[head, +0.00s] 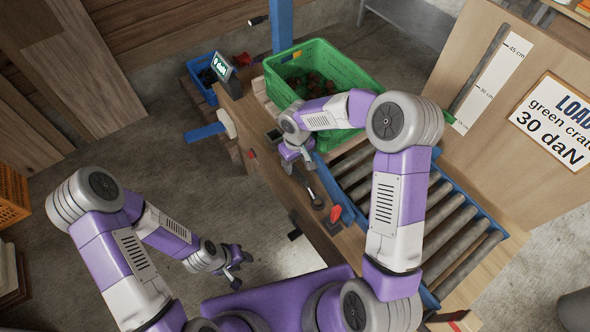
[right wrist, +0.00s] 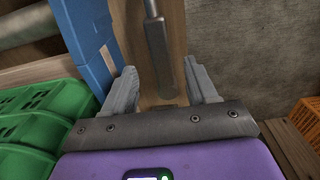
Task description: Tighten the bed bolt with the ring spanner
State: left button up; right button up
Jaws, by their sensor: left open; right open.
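My right gripper (head: 297,165) is over the wooden bench edge in the head view, in front of the green crate. In the right wrist view its open fingers (right wrist: 165,90) stand on either side of a grey bar with a thinner shaft, which looks like the ring spanner's handle (right wrist: 160,60). The fingers look apart from it. In the head view a dark rounded end, apparently of the spanner (head: 316,201), shows on the bench just below this gripper. I cannot make out the bed bolt. My left gripper (head: 234,262) is open and empty over the floor at lower left.
A roller bed (head: 455,235) with blue rails lies to the right.

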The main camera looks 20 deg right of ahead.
aim_at(296, 170)
notch_tip(296, 170, down, 5)
jog(key=shift+w+a+f+b, duration=0.1)
jog(key=shift+f+b, duration=0.1)
jog(key=shift+b, duration=0.7)
jog(key=shift+r, duration=0.1)
grip_shut()
